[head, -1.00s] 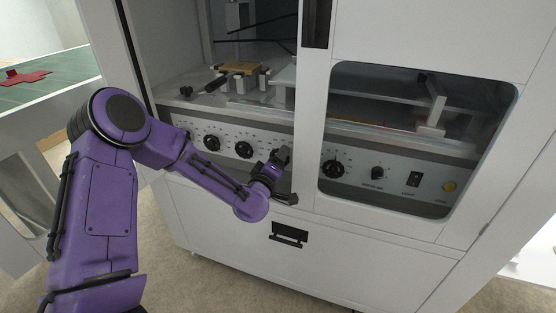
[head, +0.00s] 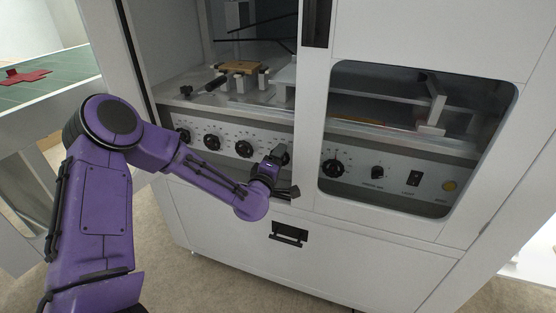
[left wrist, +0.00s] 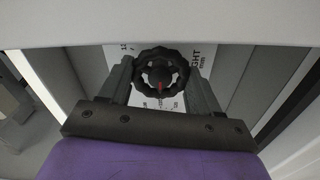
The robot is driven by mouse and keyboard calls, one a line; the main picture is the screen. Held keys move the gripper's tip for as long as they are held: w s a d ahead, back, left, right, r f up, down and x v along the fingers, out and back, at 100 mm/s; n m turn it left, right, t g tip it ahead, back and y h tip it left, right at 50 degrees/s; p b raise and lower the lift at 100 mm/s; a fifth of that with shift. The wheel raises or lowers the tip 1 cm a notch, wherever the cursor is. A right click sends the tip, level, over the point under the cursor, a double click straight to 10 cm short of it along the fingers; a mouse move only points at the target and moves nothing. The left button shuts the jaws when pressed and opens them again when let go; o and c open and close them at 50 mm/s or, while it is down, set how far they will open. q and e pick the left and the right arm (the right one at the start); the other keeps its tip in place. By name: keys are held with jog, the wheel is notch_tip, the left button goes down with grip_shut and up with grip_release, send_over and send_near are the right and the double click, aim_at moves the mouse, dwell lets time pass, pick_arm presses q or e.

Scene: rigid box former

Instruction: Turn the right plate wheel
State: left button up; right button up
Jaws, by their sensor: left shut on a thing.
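A black lobed hand wheel (left wrist: 162,58) with a red pointer mark is between the two fingers of my left gripper (left wrist: 160,80) in the left wrist view. The gripper is shut on its sides. The red mark points toward the bottom of that picture. A white scale plate with numbers and the letters "IGHT mm" (left wrist: 198,60) lies behind the wheel. In the head view my left gripper (head: 286,172) is at the right end of the open control panel (head: 228,135), beside the cabinet post. The held wheel is hidden there by the gripper. My right gripper is not in view.
Several black knobs sit left of the gripper, the nearest one (head: 244,149) close by. A white post (head: 308,140) stands right beside the gripper. A windowed door (head: 420,215) covers another knob (head: 333,168) and switches. A drawer handle (head: 289,234) is below.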

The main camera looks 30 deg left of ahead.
pick_arm(q)
jog(key=o, duration=1.1)
jog(key=shift+c, duration=0.2)
jog(key=v, duration=1)
jog(key=shift+s, duration=0.3)
